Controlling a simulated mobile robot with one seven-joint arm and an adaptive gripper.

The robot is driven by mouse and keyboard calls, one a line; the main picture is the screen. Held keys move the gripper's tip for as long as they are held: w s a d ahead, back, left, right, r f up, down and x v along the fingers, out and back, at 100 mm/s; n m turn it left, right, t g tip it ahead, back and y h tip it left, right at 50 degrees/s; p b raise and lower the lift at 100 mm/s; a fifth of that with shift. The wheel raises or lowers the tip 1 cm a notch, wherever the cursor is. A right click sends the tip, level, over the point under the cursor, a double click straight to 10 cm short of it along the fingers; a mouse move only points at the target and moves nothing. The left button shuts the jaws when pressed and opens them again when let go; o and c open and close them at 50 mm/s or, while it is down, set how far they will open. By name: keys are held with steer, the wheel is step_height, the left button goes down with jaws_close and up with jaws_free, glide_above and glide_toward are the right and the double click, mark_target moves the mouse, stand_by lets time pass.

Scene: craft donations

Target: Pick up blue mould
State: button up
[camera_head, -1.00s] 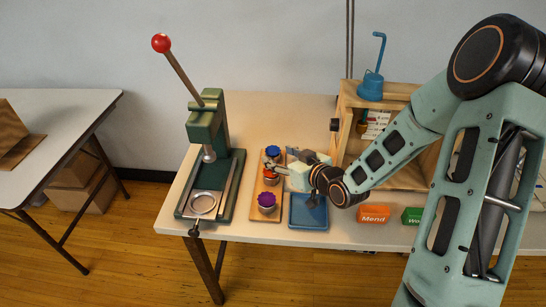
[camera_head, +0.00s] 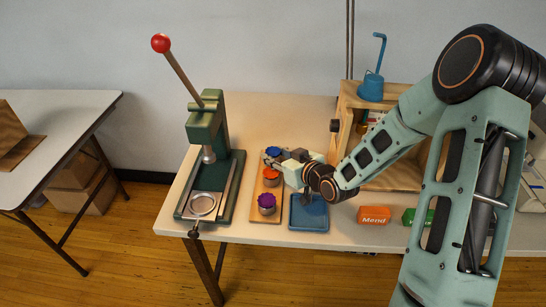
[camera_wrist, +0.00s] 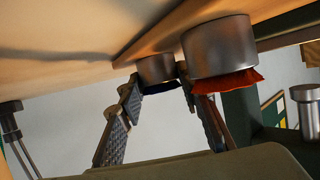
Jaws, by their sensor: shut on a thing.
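The blue mould (camera_head: 273,151), a grey metal cup with a blue top, stands at the far end of the wooden board (camera_head: 257,214). My gripper (camera_head: 272,160) reaches it from the right, shut on it with one finger on either side. In the upside-down wrist view the blue mould (camera_wrist: 157,70) sits between the two finger ends (camera_wrist: 160,86), and its blue part is mostly hidden. It appears still on the board. The orange-red mould (camera_head: 272,174) stands close in front, and shows larger in the wrist view (camera_wrist: 216,48). The purple mould (camera_head: 266,201) is nearest the front edge.
A green press with a red-knobbed lever (camera_head: 215,132) stands left of the board. A blue tray (camera_head: 309,214) lies to the right, then an orange "Mend" box (camera_head: 374,214) and a green box (camera_head: 412,216). A wooden cabinet (camera_head: 345,125) with a blue can (camera_head: 371,88) stands behind.

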mark_target(275, 155)
steer(key=shift+r, duration=0.1)
steer(key=shift+r, duration=0.4)
step_height(275, 155, up, 2)
steer(key=shift+w+r+p, duration=0.1)
steer(key=shift+r+p, duration=0.1)
steer(key=shift+p, duration=0.25)
steer(key=w+r+p+v, duration=0.1)
steer(key=v, duration=0.7)
steer(key=w+r+p+v, duration=0.1)
steer(key=r+p+v, duration=0.1)
steer(key=v, duration=0.6)
steer(key=shift+s+d+r, duration=0.15)
steer(key=shift+s+d, duration=0.1)
steer(key=shift+d, duration=0.3)
